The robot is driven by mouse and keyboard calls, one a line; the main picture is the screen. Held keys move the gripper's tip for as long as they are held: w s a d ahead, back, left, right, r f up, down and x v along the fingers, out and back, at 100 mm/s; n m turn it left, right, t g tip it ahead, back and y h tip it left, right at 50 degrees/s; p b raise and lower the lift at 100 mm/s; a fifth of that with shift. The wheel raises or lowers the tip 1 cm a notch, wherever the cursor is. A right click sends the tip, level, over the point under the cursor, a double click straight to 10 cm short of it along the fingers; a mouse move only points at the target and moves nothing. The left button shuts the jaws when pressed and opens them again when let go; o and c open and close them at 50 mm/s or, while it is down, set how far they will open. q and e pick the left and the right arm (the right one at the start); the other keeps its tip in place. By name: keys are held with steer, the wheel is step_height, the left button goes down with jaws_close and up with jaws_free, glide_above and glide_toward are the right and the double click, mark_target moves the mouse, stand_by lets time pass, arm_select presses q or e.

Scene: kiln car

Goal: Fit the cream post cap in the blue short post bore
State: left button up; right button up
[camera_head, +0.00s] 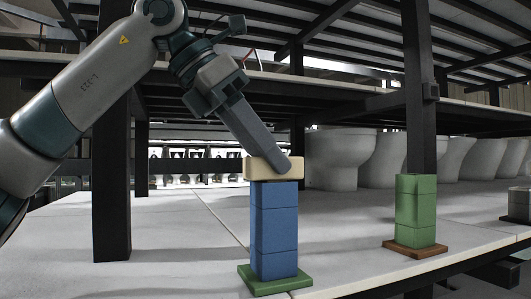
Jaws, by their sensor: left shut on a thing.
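The cream post cap (258,171) is at the top of the blue short post (273,232), lying flat across its upper end. The blue post stands upright on a green square base (275,279). My left gripper (284,163) comes down from the upper left and is shut on the cap at its right part. The cap's underside and the bore are hidden, so I cannot tell how deep the cap sits or whether a small gap is left. My right gripper is out of view.
A green post (416,212) on a brown base (415,247) stands to the right. A grey cylinder (519,205) is at the right edge. White toilet bowls (338,158) line the back. Dark uprights (112,185) and an overhead shelf frame the space. The pale deck (190,240) is clear at left.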

arm_select(q)
steer(key=o, duration=1.4)
steer(key=shift+f, duration=0.1)
steer(key=shift+p+v, duration=2.15)
steer(key=shift+v, duration=1.9)
steer(key=shift+a, duration=0.1)
